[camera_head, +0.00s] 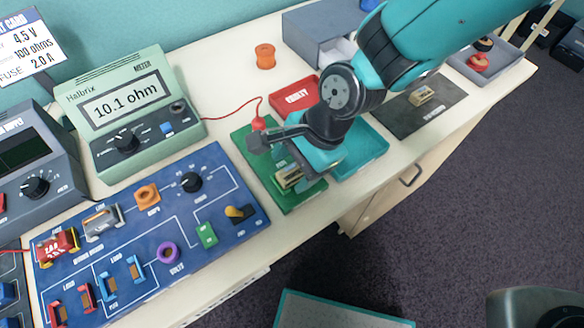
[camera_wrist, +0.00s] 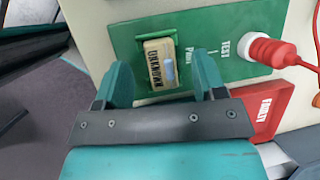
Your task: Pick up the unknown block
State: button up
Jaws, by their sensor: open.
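The unknown block (camera_wrist: 158,62), tan with an "UNKNOWN" label and a small blue-grey part on its face, lies on the green test board (camera_wrist: 222,30). In the head view the block (camera_head: 288,179) shows near the front of the green board (camera_head: 297,203), partly hidden by my gripper. My gripper (camera_head: 294,172) is over the board. In the wrist view its two teal fingers (camera_wrist: 163,66) are apart, one on each side of the block, with gaps showing. I cannot tell whether the tips are down at the block's height.
A red probe (camera_wrist: 270,50) stands on the board with a red lead. A red "FAULTY" tray (camera_head: 297,95) and a teal tray (camera_head: 372,150) lie alongside. A meter (camera_head: 124,105) reads 10.1 ohm. Another block (camera_head: 422,95) sits on a dark mat (camera_head: 440,112).

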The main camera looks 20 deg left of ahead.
aim_at(292, 173)
jog(key=shift+s+a+f, duration=0.1)
jog(key=shift+a+f, duration=0.1)
jog(key=shift+f, duration=0.35)
jog(key=c, duration=1.1)
jog(key=shift+r, duration=0.1)
jog(key=shift+c, duration=0.4)
notch_tip(292, 173, up, 19)
jog(key=shift+r, duration=0.1)
grip_shut()
jog(key=shift+r+p, duration=1.8)
jog(key=shift+p, duration=0.05)
